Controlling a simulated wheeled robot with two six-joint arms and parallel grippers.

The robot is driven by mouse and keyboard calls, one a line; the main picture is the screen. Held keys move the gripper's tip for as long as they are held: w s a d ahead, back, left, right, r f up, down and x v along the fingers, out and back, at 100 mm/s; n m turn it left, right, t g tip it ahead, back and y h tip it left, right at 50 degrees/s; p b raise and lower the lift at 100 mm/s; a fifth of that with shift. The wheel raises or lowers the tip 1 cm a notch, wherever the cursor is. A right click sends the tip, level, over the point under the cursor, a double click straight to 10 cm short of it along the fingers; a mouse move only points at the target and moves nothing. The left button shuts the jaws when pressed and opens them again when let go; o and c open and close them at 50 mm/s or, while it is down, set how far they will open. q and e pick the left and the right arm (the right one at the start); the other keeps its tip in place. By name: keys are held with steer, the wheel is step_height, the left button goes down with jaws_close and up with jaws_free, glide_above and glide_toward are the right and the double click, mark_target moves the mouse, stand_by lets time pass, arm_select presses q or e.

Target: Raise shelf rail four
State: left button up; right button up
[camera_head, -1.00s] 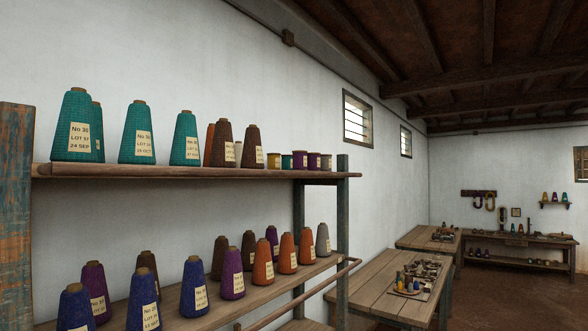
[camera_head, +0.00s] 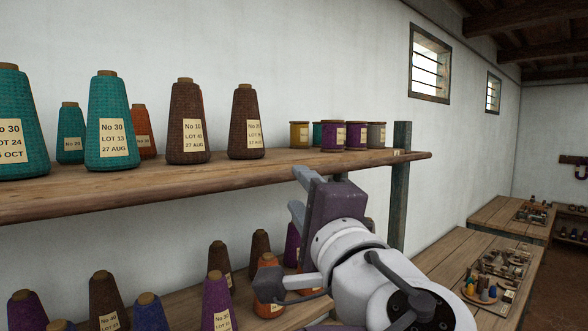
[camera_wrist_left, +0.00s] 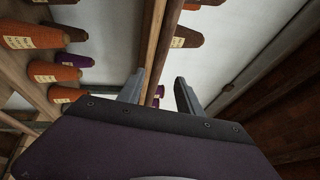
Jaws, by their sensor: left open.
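The long brown wooden rail along the front edge of the upper shelf (camera_head: 120,200) runs across the head view and ends just past a dark post. It also shows in the left wrist view as a brown bar (camera_wrist_left: 158,40). My left gripper (camera_head: 296,191) is open just below this rail, near its right part. In the wrist view the bar passes between the two open fingers (camera_wrist_left: 160,82), nearer the left one; I cannot tell whether they touch. No number is legible on the rail.
Teal and brown yarn cones (camera_head: 188,122) and small spools (camera_head: 333,135) stand on the upper shelf. More cones (camera_head: 217,300) stand on the lower shelf, partly behind my arm. A dark post (camera_head: 400,190) supports the shelf's right end. Work tables (camera_head: 450,255) stand beyond.

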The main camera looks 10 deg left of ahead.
mark_target(290, 177)
arm_select(q)
steer(key=p+x, duration=0.1)
steer(key=x, duration=0.2)
steer(key=p+x, duration=0.1)
steer(key=x, duration=0.2)
steer(key=p+x, duration=0.1)
steer(key=x, duration=0.2)
steer(key=shift+w+d+f, duration=0.2)
steer(key=shift+d+f, duration=0.05)
steer(key=shift+f, duration=0.05)
steer(key=shift+a, duration=0.1)
steer(key=shift+s+r, duration=0.1)
steer(key=shift+s, duration=0.3)
steer(key=shift+w, duration=0.1)
jaws_close()
